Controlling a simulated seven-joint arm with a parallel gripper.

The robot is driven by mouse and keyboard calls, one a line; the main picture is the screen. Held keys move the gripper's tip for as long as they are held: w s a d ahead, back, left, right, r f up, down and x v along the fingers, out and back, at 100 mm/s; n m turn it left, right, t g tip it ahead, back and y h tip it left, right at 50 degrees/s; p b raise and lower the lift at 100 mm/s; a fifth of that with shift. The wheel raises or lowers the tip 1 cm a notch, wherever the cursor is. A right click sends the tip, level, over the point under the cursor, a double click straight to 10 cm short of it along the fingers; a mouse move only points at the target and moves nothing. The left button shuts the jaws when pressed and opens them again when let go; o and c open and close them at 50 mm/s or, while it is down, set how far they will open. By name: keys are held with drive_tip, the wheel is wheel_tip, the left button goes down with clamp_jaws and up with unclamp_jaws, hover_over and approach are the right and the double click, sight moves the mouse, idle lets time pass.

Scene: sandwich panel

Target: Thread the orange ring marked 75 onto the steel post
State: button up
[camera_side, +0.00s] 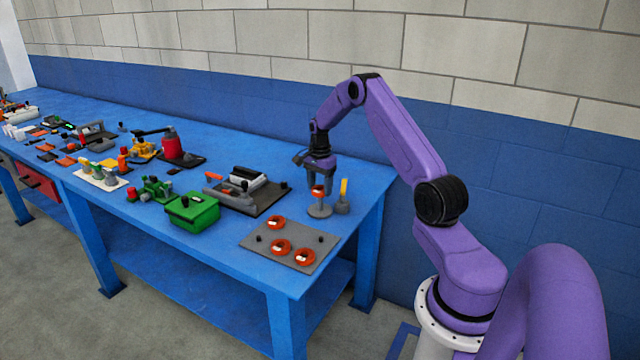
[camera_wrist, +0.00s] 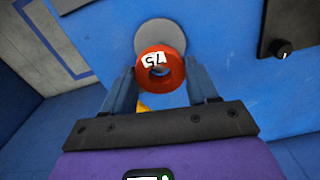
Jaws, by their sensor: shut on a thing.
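My gripper (camera_side: 318,187) is shut on an orange ring (camera_wrist: 162,70) with a white label reading 75. In the wrist view the ring sits between the fingertips, its hole facing the camera. In the side view the ring (camera_side: 317,191) is held above a grey round base (camera_side: 320,211) with a short grey stem, which looks like the steel post. The base also shows as a grey disc (camera_wrist: 158,36) behind the ring in the wrist view. The ring and my fingers hide the post's top, so I cannot tell whether it is inside the hole.
A yellow-topped peg on a grey base (camera_side: 343,196) stands close to the right of the post. A grey panel (camera_side: 262,240) with three orange rings lies in front. A green box (camera_side: 192,213) and a dark tray stand left. The blue table's right edge is near.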

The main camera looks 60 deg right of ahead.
sight(320, 192)
drive_tip(key=shift+f, duration=1.15)
drive_tip(key=shift+f, duration=0.35)
drive_tip(key=shift+f, duration=1.5)
idle(1.2)
drive_tip(key=o, duration=1.4)
drive_tip(key=shift+c, duration=0.2)
drive_tip(key=shift+r, duration=6.1)
